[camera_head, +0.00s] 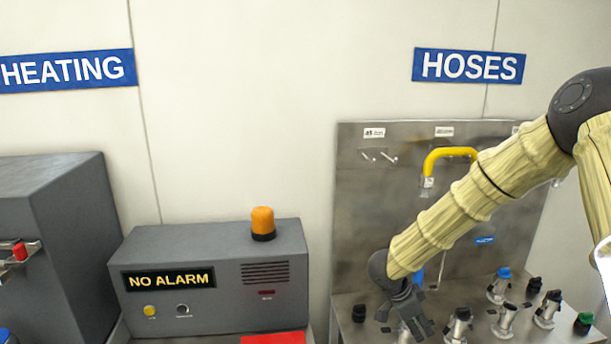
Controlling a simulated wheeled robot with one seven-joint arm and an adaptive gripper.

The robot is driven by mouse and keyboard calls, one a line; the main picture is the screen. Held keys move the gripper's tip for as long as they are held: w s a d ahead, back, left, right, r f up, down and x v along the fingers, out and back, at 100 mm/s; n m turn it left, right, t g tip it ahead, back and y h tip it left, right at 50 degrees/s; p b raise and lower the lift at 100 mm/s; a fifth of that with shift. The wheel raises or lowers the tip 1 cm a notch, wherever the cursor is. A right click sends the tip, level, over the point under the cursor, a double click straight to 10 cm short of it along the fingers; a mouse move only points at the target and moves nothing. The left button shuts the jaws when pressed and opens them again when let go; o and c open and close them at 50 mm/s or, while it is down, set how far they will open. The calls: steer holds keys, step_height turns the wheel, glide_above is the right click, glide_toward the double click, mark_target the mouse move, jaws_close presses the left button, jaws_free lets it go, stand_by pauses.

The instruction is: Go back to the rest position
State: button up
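My arm reaches in from the right edge of the head view and slopes down to the left, in a pale yellow sleeve. My gripper (408,322) is dark grey and points down in front of the steel hose bench. It is close to the metal fittings on the bench, and part of a fitting shows behind its fingers. The gap between the fingers is too small and dark to tell whether it is open or shut, and I cannot tell whether it touches anything.
The steel hose panel (365,215) carries a yellow hose (450,153). Several fittings, including a blue-topped one (500,284), stand on its bench. To the left are an alarm box (215,290) reading "NO ALARM", its orange lamp (263,222), and a grey heating cabinet (75,240).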

steer(key=s+f+n+t+b, duration=0.1)
steer(key=s+f+n+b, duration=0.4)
steer(key=f, duration=0.8)
steer(key=s+f+n+t+b, duration=0.2)
steer(key=s+f+n, duration=0.2)
steer(key=s+f, duration=0.65)
steer(key=s+a+f+n+g+y+b, duration=0.2)
steer(key=s+f, duration=0.6)
steer(key=s, duration=0.4)
steer(key=s+a+f+n+g+y+b, duration=0.1)
steer(key=s+a+f+n+y+b, duration=0.3)
steer(key=s+f, duration=0.4)
steer(key=s+n, duration=0.1)
steer(key=s, duration=0.4)
steer(key=shift+a+f+g, duration=0.25)
steer(key=shift+f+g, duration=0.1)
steer(key=shift+g, duration=0.05)
steer(key=shift+w, duration=0.1)
